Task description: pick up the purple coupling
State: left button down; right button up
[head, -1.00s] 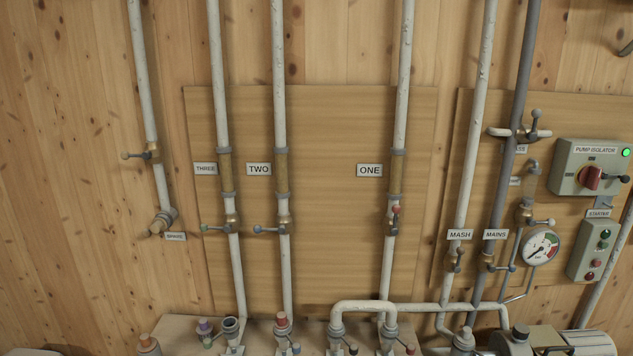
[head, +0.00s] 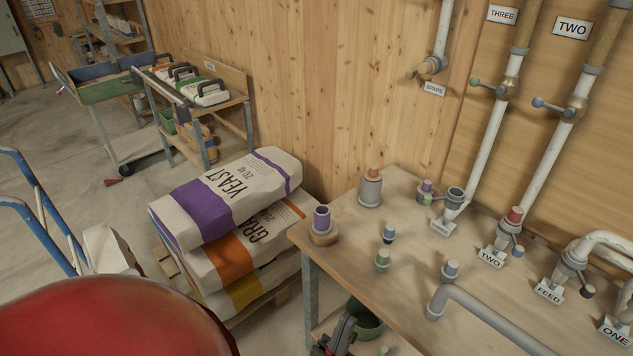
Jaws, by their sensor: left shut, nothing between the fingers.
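A purple-topped coupling (head: 321,219) with a pale grey body stands upright in a tan ring at the near left corner of the workbench (head: 400,260). A smaller fitting with a purple and green band (head: 425,191) stands further back, beside an open grey pipe end. My left gripper (head: 337,336) shows at the bottom edge, in front of the bench and well below the coupling. It is shut and empty, and partly cut off by the frame. My right gripper is not in view.
An orange-topped grey fitting (head: 371,186), a blue-topped one (head: 389,234) and a green-topped one (head: 383,259) stand on the bench. A grey pipe (head: 490,315) crosses its front. Stacked sacks (head: 230,200) stand left of it; a green bucket (head: 368,321) is below.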

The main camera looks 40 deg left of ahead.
aim_at(322, 224)
jog(key=u, duration=1.05)
